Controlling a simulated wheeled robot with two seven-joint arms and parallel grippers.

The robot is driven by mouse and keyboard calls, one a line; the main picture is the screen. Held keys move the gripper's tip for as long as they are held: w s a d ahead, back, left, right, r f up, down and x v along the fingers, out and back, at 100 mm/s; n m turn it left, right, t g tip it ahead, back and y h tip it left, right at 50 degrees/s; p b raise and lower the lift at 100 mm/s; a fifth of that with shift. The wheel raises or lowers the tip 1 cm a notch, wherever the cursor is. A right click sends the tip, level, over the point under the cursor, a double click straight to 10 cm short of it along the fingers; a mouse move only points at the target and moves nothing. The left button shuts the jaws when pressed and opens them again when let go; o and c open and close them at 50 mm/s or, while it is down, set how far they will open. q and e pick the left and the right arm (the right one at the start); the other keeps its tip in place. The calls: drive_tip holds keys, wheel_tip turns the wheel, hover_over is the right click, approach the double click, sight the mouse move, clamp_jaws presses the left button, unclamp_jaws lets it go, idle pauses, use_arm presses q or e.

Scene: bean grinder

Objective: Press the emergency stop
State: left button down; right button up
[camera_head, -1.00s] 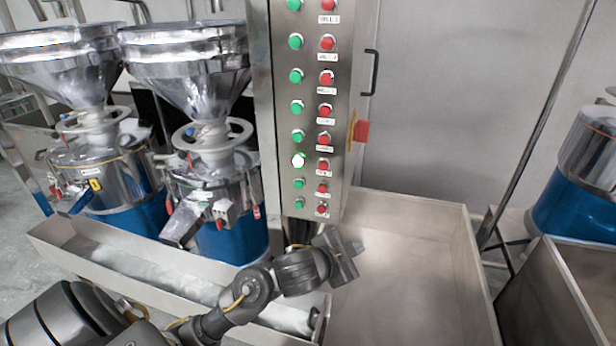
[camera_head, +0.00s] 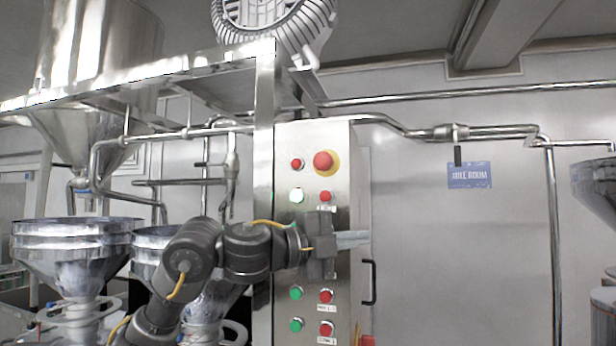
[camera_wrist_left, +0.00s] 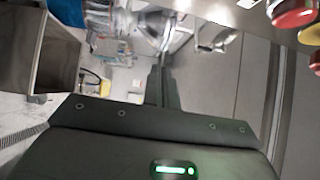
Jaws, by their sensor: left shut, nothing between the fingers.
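The emergency stop (camera_head: 323,161) is a large red mushroom button on a yellow ring, near the top of the steel control panel (camera_head: 340,137). My left gripper (camera_head: 360,239) is in front of the panel, below the emergency stop and apart from it. Its fingers are closed together, empty, and point right across the panel. In the left wrist view the closed fingers (camera_wrist_left: 164,82) show at the middle. A large red button (camera_wrist_left: 293,13) is cut off at that view's top right corner. My right gripper is not in view.
A smaller red button (camera_head: 298,163) sits left of the emergency stop. A door handle (camera_head: 369,281) juts out at the panel's right.

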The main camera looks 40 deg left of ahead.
use_arm(q)
drive_tip(key=s+a+r+t+y, duration=0.1)
drive_tip(key=s+a+r, duration=1)
drive_tip(key=s+r, duration=0.2)
drive_tip(key=s, duration=0.2)
drive_tip(key=shift+s+a, duration=0.2)
drive_tip(key=shift+s, duration=0.2)
drive_tip(key=shift+w+r, duration=0.1)
drive_tip(key=p, duration=0.6)
approach(326, 162)
drive_tip(key=w+d, duration=0.4)
drive_tip(key=shift+w+a+r+p, duration=0.3)
drive_tip(key=shift+w+a+p, duration=0.2)
drive_tip(key=shift+a, duration=0.2)
drive_tip(key=shift+d, duration=0.15)
